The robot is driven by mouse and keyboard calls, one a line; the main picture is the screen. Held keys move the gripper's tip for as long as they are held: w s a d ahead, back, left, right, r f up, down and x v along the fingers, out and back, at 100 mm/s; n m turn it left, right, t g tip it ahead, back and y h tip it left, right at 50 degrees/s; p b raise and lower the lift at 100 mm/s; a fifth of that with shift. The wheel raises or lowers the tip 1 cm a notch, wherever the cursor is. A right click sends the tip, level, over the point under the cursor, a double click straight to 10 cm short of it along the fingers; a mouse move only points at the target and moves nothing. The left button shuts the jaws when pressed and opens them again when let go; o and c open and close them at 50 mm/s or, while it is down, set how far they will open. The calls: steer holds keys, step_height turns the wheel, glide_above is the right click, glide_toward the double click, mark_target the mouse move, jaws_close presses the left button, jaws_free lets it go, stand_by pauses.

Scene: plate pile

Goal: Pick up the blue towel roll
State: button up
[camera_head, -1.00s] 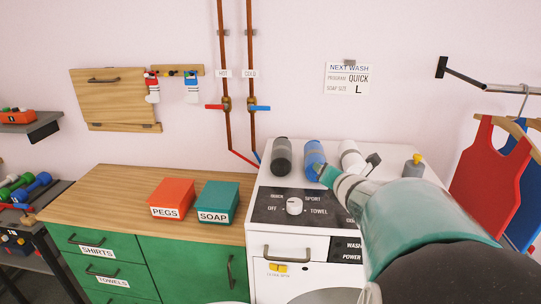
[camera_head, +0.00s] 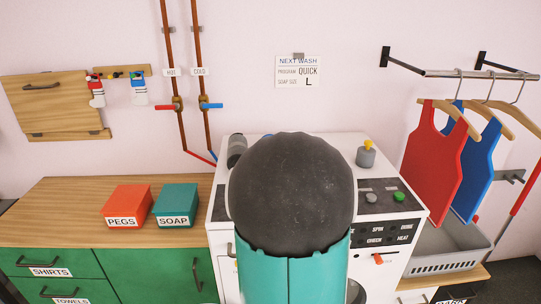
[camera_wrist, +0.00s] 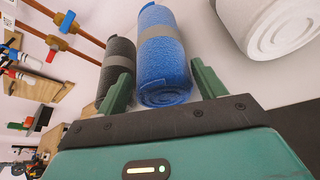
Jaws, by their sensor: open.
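The blue towel roll (camera_wrist: 164,50) lies in the middle of the wrist view with a grey band around it. Its near end faces my gripper (camera_wrist: 162,80). My gripper is open, with one green finger on each side of the roll's near end in the picture. I cannot tell whether either finger touches it. In the head view, my arm hides nearly all of the blue roll and all of my gripper.
A dark grey roll (camera_wrist: 118,55) lies close on the left of the blue one, and a white roll (camera_wrist: 270,30) on the right. The washing machine (camera_head: 395,212) has a grey yellow-topped object (camera_head: 366,155) on top. Pipes (camera_head: 203,70) run up the wall behind.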

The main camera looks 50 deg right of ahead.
steer(key=x, duration=0.3)
steer(key=shift+d, duration=0.15)
steer(key=shift+c, duration=0.2)
steer(key=c, duration=0.7)
steer(key=shift+c, duration=0.5)
steer(key=shift+r, duration=0.1)
